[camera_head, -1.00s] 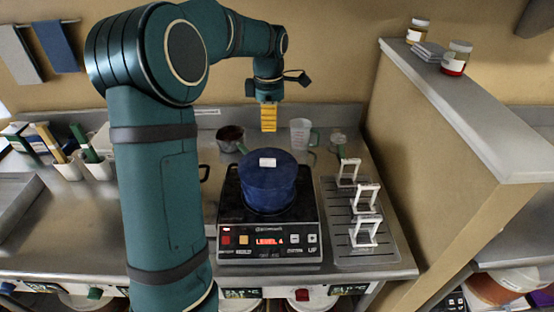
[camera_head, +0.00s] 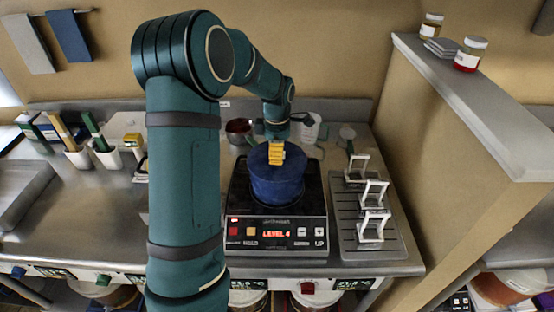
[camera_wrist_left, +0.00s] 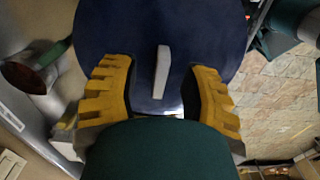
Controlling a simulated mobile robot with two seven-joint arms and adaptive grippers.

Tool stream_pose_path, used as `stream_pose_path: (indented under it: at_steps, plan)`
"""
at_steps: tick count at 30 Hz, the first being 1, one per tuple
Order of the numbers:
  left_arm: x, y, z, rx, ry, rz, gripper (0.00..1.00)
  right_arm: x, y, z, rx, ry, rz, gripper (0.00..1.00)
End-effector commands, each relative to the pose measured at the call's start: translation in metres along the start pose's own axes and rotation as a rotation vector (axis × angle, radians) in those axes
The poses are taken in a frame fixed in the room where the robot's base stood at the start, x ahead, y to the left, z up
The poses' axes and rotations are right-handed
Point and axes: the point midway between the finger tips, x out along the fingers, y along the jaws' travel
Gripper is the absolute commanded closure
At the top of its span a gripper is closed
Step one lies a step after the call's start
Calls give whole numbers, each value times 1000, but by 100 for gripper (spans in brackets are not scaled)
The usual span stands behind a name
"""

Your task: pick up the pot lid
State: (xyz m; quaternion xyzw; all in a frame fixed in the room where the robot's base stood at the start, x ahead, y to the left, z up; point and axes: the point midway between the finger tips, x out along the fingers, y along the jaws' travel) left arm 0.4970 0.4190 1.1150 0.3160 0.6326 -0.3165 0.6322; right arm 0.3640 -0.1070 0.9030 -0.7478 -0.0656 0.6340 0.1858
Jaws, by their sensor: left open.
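The blue pot (camera_head: 277,188) stands on the black induction cooker in the head view. Its blue lid (camera_head: 262,163) is on top, and my left gripper (camera_head: 276,153) hides part of it. In the left wrist view the lid (camera_wrist_left: 130,35) fills the upper middle, with a pale bar-shaped handle (camera_wrist_left: 161,72) on it. My left gripper's yellow fingers also show there (camera_wrist_left: 158,95); they are open, one on each side of the handle, with gaps between. I cannot tell how high they are above the lid. My right gripper is not in view.
The cooker (camera_head: 275,236) shows LEVEL 4. A drain tray (camera_head: 350,235) with white stands (camera_head: 373,193) is to its right. A saucepan (camera_head: 238,127) and a measuring jug (camera_head: 311,127) stand behind. The counter at left (camera_head: 100,215) is mostly clear.

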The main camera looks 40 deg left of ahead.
Motion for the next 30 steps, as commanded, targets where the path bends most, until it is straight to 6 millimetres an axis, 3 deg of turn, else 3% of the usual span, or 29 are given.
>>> stream_pose_path:
  at_steps: [9,10,13,14,30]
  plan:
    - [6,0,0,0,0,1,55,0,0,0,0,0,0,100]
    - [6,0,0,0,0,1,59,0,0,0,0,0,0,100]
    - [6,0,0,0,0,1,94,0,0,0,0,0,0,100]
    - [5,0,0,0,0,1,100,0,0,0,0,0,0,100]
    - [2,0,0,0,0,1,100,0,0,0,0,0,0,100]
